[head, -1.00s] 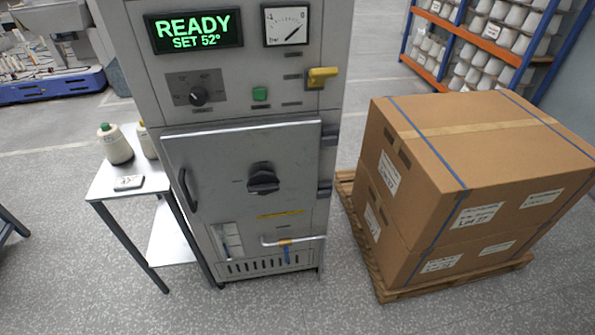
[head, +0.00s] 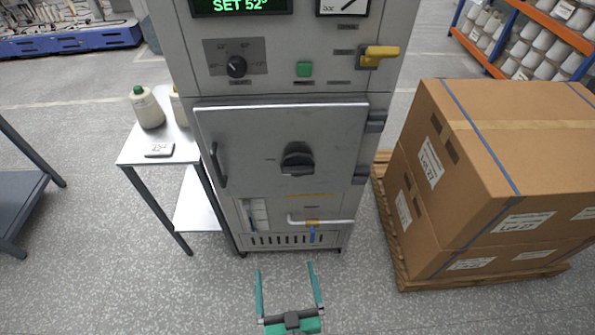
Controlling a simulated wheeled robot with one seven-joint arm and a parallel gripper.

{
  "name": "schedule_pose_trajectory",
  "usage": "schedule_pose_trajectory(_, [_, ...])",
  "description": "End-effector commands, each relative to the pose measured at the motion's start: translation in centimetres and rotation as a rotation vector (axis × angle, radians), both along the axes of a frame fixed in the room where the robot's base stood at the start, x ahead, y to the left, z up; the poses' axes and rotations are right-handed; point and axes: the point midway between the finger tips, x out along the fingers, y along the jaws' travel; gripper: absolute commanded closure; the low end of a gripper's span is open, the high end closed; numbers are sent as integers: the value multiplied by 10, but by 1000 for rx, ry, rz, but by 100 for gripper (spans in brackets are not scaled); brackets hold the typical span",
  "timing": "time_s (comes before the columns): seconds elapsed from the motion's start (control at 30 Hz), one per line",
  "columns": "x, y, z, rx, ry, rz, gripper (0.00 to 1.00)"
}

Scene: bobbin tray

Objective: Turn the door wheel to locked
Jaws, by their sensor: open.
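The grey cabinet's door (head: 255,150) stands in the middle of the head view and looks closed, with a vertical handle (head: 216,165) on its left side. The door wheel (head: 298,158) is a dark round knob with a bar across it, right of the door's middle. Its bar lies roughly level; the small marking beside it is too small to read. My gripper (head: 288,268) is at the bottom, its two green fingers spread wide and empty. It is well below the wheel in the picture and apart from the cabinet.
A yellow lever (head: 378,55), a green button (head: 304,69) and a black dial (head: 236,66) sit above the door. A pipe with a blue valve handle (head: 312,233) is below. A small side table (head: 135,150) stands left, stacked cartons (head: 500,150) right. The floor in front is clear.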

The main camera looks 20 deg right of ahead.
Motion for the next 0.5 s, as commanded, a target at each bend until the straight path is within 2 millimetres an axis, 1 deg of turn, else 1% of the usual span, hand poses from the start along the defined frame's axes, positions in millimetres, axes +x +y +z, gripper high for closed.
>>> schedule_pose_trajectory(0.03, [21, -9, 4, -3, -19, -15, 0])
schedule_pose_trajectory(0.17, [68, -31, 13, -5, -47, -42, 0])
schedule_pose_trajectory(0.2, [83, -38, 17, -7, -56, -51, 0])
schedule_pose_trajectory(0.3, [116, -56, 28, -7, -75, -74, 0])
schedule_pose_trajectory(0.4, [143, -73, 40, -5, -91, -93, 0])
schedule_pose_trajectory(0.5, [163, -86, 51, -3, -103, -108, 0])
